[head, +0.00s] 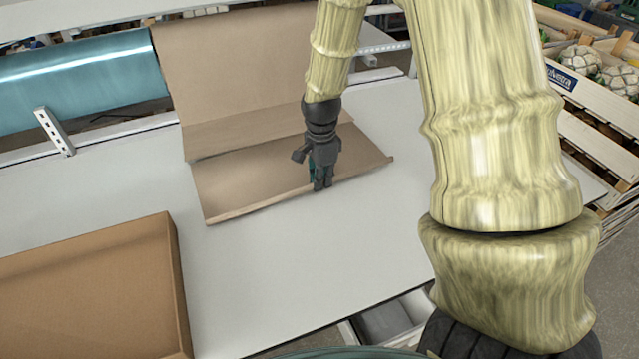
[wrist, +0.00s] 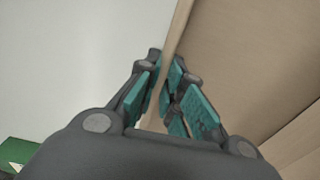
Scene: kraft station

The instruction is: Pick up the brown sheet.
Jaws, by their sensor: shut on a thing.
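The brown sheet (head: 255,180) lies on the white table, with its near edge curled up. It also fills the right side of the wrist view (wrist: 245,60). My gripper (head: 321,186) is at the sheet's near edge, right of its middle. In the wrist view the teal finger pads of my gripper (wrist: 163,95) are shut on that edge, which runs up between them. Part of the pinched edge is hidden by the fingers.
A larger brown paper (head: 235,70) hangs behind the sheet, beside a teal roll (head: 75,80). A cardboard box (head: 90,290) stands at the front left. Wooden crates (head: 600,120) with vegetables stand at the right. The white table (head: 290,270) is clear in front of the sheet.

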